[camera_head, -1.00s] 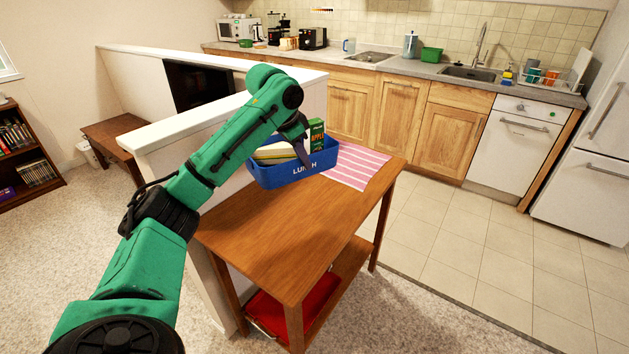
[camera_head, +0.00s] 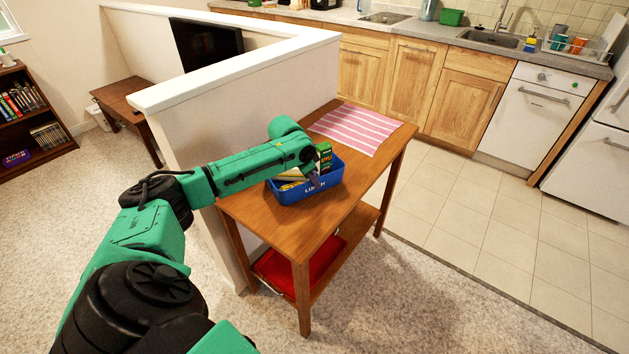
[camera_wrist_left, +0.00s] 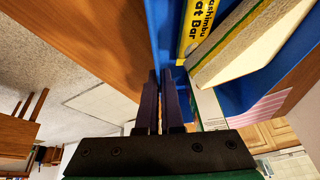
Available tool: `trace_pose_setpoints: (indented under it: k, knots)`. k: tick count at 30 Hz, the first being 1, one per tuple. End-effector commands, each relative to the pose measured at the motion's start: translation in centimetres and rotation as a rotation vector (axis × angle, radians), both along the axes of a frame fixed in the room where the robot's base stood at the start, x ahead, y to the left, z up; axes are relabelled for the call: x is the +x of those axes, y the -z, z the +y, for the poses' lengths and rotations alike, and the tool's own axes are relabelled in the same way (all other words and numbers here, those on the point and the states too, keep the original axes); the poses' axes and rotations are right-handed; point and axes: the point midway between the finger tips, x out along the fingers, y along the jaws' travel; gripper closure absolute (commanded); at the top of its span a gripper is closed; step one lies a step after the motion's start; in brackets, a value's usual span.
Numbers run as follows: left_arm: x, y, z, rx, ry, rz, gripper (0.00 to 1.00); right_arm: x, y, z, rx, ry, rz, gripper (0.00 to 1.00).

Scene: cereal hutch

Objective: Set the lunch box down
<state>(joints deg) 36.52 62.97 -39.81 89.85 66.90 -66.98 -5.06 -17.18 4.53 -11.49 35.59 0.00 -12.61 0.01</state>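The blue lunch box (camera_head: 312,194) is over the near part of the wooden table (camera_head: 275,222), level; I cannot tell whether its base touches the top. It holds a green juice carton (camera_head: 325,157), a sandwich-like item and a yellow bar, whose printed wrapper (camera_wrist_left: 189,28) shows in the left wrist view. My left gripper (camera_head: 314,180) reaches down at the box's rim. In the left wrist view the gripper (camera_wrist_left: 161,75) has its two fingers close together on the blue box wall (camera_wrist_left: 160,30). My right gripper is not in view.
A pink striped mat (camera_head: 353,128) lies on the far end of the table, clear of the box. A white half wall (camera_head: 235,115) stands along the table's left side. A red item (camera_head: 310,268) lies on the lower shelf. The tabletop in front of the box is bare.

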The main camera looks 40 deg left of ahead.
Motion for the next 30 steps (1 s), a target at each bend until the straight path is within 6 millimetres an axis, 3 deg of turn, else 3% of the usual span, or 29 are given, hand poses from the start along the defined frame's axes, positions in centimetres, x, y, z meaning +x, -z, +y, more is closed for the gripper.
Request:
trace_pose_setpoints:
  k: [3, 5, 6, 17, 30]
  knots:
    - [0.1, -0.1, 0.0, 0.0, 0.0, -0.002, 1.0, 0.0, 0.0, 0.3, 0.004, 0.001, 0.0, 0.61]
    - [0.0, 0.0, 0.0, 0.0, 0.0, 0.002, 0.74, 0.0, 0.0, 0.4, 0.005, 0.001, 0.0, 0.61]
    - [0.0, 0.0, 0.0, -0.001, 0.0, 0.003, 0.67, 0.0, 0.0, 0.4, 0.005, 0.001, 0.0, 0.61]
    - [-0.2, -0.5, 0.1, -0.001, -0.001, 0.001, 0.67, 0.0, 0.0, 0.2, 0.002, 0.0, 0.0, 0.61]
    - [-4.1, -9.9, 1.0, 0.001, -0.002, 0.002, 0.67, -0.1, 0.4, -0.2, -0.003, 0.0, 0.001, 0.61]
